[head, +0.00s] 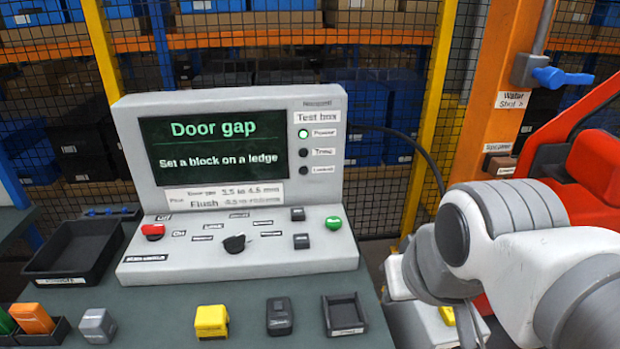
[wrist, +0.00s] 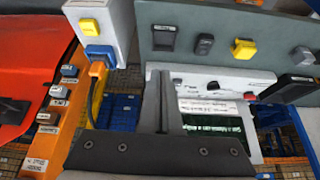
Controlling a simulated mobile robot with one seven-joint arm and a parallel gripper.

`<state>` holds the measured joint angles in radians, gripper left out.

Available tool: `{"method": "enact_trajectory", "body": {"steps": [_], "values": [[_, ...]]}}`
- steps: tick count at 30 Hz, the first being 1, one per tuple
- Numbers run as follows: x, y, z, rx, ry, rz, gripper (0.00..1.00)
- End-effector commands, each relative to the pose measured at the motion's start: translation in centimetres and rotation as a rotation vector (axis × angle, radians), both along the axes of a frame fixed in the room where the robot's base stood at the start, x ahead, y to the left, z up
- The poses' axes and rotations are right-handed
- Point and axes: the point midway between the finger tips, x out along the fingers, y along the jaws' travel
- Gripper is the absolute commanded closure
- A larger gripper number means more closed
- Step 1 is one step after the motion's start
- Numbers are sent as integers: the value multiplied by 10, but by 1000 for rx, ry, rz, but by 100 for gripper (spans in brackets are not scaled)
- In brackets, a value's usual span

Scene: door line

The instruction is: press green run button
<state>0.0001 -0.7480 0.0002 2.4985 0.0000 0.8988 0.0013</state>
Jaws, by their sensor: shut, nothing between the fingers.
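The console (head: 240,262) stands on the table, with a round green button (head: 333,223) at the right of its sloped panel. A red button (head: 153,231) is at the panel's left and a black knob (head: 234,243) in the middle. The console screen reads "Door gap" and "Set a block on a ledge". In the head view my arm is at the right and my gripper is not seen. In the wrist view my gripper (wrist: 158,75) is shut and empty, its fingers in front of the console (wrist: 190,76). The green button is not seen there; the fingers may hide it.
On the table's front are a small black tray (head: 345,331), a dark block (head: 280,316), a yellow block (head: 211,321) and a grey block (head: 97,325). A larger black tray (head: 75,250) is at the left. An orange post (head: 488,120) and red part (head: 590,165) stand at the right.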

Motion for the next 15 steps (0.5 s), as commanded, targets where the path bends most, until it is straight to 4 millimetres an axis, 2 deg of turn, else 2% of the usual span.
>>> {"method": "enact_trajectory", "body": {"steps": [5, 8, 15], "values": [[17, 0, 4, 4, -9, -23, 100], [37, 0, 9, 12, -21, -49, 100], [100, 1, 17, 44, -62, -126, 100]]}}
